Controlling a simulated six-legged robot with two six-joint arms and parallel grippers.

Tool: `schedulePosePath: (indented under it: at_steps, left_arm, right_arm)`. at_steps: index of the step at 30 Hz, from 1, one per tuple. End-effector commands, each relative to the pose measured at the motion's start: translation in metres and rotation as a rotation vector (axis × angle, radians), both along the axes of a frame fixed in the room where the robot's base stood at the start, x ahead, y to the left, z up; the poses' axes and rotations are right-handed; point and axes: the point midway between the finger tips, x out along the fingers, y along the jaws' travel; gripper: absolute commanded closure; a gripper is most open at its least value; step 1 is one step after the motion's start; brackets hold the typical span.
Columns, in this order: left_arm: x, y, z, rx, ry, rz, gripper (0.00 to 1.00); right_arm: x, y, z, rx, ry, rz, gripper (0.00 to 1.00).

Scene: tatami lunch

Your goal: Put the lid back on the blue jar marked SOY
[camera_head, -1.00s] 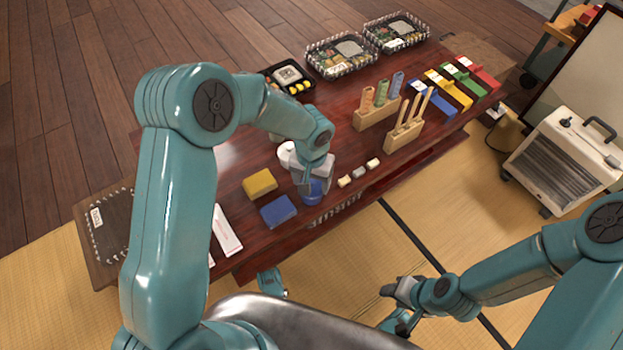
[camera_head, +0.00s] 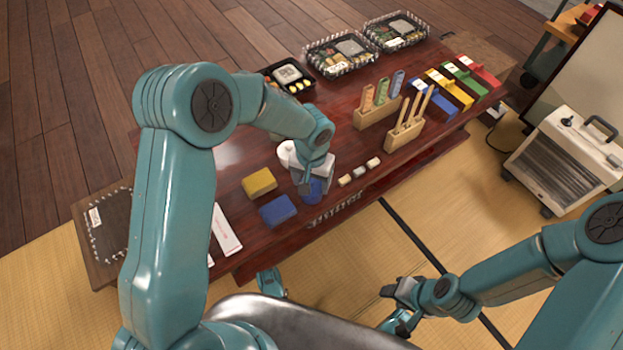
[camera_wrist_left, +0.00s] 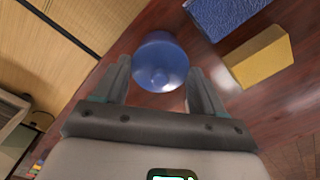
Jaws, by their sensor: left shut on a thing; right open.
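A blue round thing with a small raised knob (camera_wrist_left: 160,78) lies between the fingers of my left gripper (camera_wrist_left: 160,90) in the left wrist view. I take it to be the blue lid, with the jar hidden beneath or not told apart from it. In the head view my left gripper (camera_head: 312,185) is at the blue jar (camera_head: 315,190) near the table's front edge, shut on the blue thing. No SOY mark is readable, and I cannot tell whether lid and jar touch. My right gripper (camera_head: 388,291) is open and empty, low over the tatami, away from the table.
A yellow block (camera_head: 259,181) and a blue block (camera_head: 278,211) lie left of the jar. A white round thing (camera_head: 285,152) is partly hidden behind my left gripper. Several small pieces (camera_head: 359,172) lie to the right. Wooden holders (camera_head: 408,135) and bento boxes (camera_head: 340,56) stand farther back.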

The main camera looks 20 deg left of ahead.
Motion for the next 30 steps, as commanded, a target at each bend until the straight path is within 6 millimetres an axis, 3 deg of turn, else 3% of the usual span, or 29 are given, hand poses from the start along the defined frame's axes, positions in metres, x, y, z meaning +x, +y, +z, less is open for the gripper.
schedulePosePath:
  at_steps: [10,11,13,14,30]
  left_arm:
    - [0.0000,-0.0001,0.0001,0.000,0.000,0.000,0.64]
    - [0.0000,-0.0001,0.0001,0.000,0.000,0.000,0.27]
    - [0.0001,-0.0001,0.0001,0.000,0.000,0.000,0.04]
    - [0.0001,-0.0001,0.0001,0.000,0.000,0.000,0.00]
    - [0.0001,0.0000,0.0048,0.000,-0.001,0.000,0.00]
  right_arm:
    - [0.0000,0.0000,-0.0005,0.000,0.000,0.000,0.57]
    - [0.0000,0.0000,-0.0005,0.000,0.000,0.000,0.57]
    - [0.0000,0.0000,-0.0005,0.000,0.000,0.000,0.57]
    - [0.0000,0.0000,-0.0005,0.000,0.000,0.000,0.57]
    - [0.0000,0.0000,0.0031,0.000,0.000,0.000,0.57]
